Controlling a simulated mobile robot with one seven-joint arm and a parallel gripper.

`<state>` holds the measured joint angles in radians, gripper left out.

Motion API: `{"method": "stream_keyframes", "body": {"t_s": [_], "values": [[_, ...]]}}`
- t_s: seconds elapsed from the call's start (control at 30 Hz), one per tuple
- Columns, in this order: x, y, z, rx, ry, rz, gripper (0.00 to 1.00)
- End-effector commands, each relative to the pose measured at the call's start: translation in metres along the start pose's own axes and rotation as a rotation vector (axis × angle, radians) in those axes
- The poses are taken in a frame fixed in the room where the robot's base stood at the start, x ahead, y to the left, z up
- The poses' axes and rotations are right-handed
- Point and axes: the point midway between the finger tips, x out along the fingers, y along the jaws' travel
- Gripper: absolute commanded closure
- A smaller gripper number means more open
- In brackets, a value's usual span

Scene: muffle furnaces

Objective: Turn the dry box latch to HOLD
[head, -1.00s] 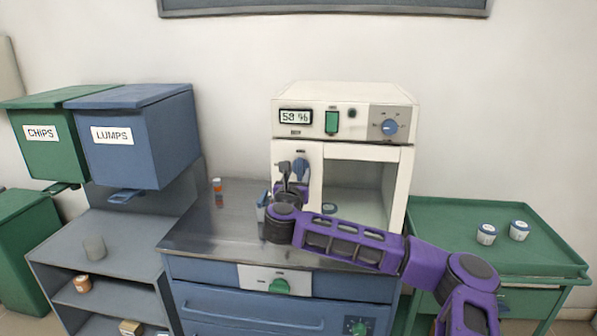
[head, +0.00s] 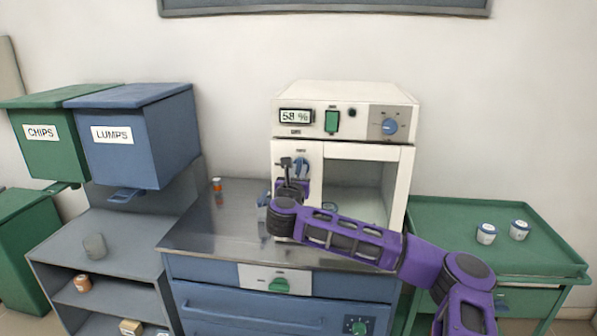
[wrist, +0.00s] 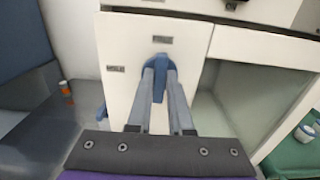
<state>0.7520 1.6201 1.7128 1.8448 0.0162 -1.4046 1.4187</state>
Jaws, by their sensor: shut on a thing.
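The dry box (head: 345,120) is a white cabinet on the steel bench top. Its blue latch (head: 301,165) sits on the narrow front panel left of the large window. In the wrist view the latch (wrist: 158,66) has its handle pointing down, between the fingers. One small label is above the latch and another is to its left; I cannot read either. My gripper (wrist: 157,92) is shut on the latch handle, reaching it from the front. In the head view my gripper (head: 292,178) and wrist partly hide the lower panel.
A blue dial (head: 389,127), a green switch (head: 332,121) and a display (head: 295,116) are on the dry box's top strip. A small orange-and-white bottle (head: 217,185) stands on the bench at left. Two white jars (head: 486,234) stand on the green cart (head: 440,250) at right.

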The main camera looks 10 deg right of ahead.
Motion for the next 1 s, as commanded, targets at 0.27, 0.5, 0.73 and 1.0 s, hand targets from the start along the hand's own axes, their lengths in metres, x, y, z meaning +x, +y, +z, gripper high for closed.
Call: {"method": "stream_keyframes", "body": {"t_s": [0.27, 0.5, 0.73, 1.0], "values": [[0.0001, -0.0004, 0.0009, -0.031, -0.001, -0.002, 1.0], [0.0001, 0.0006, 0.0028, -0.159, -0.003, -0.002, 1.0], [0.0, 0.0019, 0.0033, -0.36, -0.004, -0.003, 1.0], [-0.0001, 0.0038, 0.0023, -0.618, -0.004, -0.003, 1.0]]}}
